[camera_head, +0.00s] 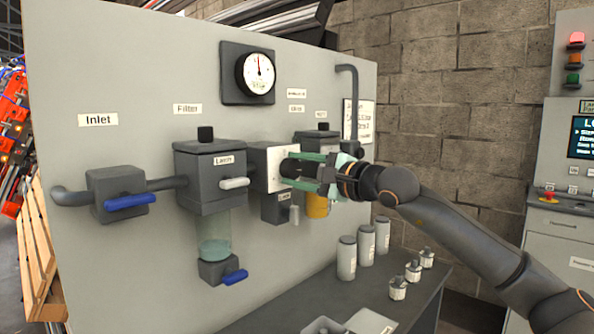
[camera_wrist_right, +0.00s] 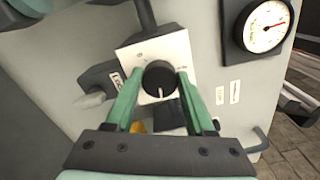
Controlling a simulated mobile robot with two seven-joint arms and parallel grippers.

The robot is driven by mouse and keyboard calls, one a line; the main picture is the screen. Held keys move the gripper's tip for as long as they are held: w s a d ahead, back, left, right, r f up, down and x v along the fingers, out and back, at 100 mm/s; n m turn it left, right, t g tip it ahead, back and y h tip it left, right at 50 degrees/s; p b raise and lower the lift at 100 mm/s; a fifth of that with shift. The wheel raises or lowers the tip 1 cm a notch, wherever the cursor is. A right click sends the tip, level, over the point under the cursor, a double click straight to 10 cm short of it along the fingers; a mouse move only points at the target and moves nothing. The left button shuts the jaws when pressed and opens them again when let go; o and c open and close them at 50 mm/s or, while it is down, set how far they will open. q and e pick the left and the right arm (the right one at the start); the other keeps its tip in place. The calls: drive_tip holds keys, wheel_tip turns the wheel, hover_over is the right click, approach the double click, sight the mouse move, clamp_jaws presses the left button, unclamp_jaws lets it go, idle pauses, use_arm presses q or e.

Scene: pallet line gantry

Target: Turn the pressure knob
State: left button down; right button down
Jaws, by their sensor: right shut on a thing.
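The pressure knob (camera_wrist_right: 158,80) is a black round knob with a pale pointer line, on a white square plate (camera_wrist_right: 177,52) in the right wrist view. In the head view the knob (camera_head: 291,168) shows as a dark cylinder standing out from the panel. My right gripper (camera_wrist_right: 155,84) has its two green fingers on either side of the knob and is shut on it. The right gripper (camera_head: 300,170) also shows in the head view, reaching in from the right. The pressure gauge (camera_head: 258,74) is above and to the left of the knob. My left gripper is not in view.
The grey panel (camera_head: 90,60) carries a filter unit (camera_head: 210,165) and blue-handled valves (camera_head: 130,201) to the left. An amber bowl (camera_head: 317,206) hangs just below my right gripper. Several canisters (camera_head: 346,258) and small bottles (camera_head: 398,288) stand on the dark bench below.

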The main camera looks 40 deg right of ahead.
sight(295, 173)
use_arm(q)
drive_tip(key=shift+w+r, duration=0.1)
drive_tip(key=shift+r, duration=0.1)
use_arm(e)
drive_tip(key=shift+c, duration=1.3)
unclamp_jaws()
